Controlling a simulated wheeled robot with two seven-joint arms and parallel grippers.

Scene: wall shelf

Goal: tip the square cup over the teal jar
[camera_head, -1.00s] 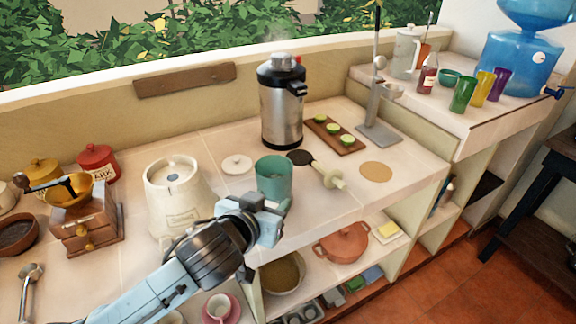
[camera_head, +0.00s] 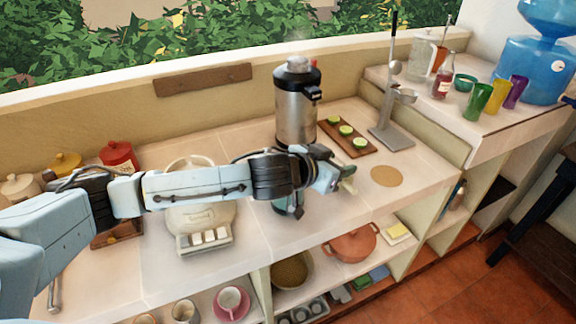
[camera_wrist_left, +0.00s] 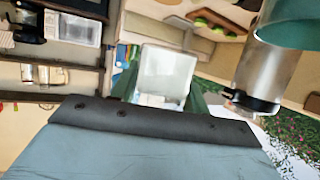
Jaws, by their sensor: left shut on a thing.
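In the left wrist view, a pale, whitish square cup (camera_wrist_left: 166,75) sits in the shut gripper. That view is rolled far over, with the airpot upside down. The cup is hidden or not distinguishable in the head view, so its exact tilt and contents are unclear. The teal jar (camera_head: 289,206) is mostly hidden behind my wrist; only its lower part shows. Its side fills the top right corner of the wrist view (camera_wrist_left: 292,28).
A steel airpot (camera_head: 295,105) stands close behind the jar. A board with lime pieces (camera_head: 347,137) and a metal press (camera_head: 391,130) are to the right. A round cork mat (camera_head: 387,176) lies clear near the counter's front.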

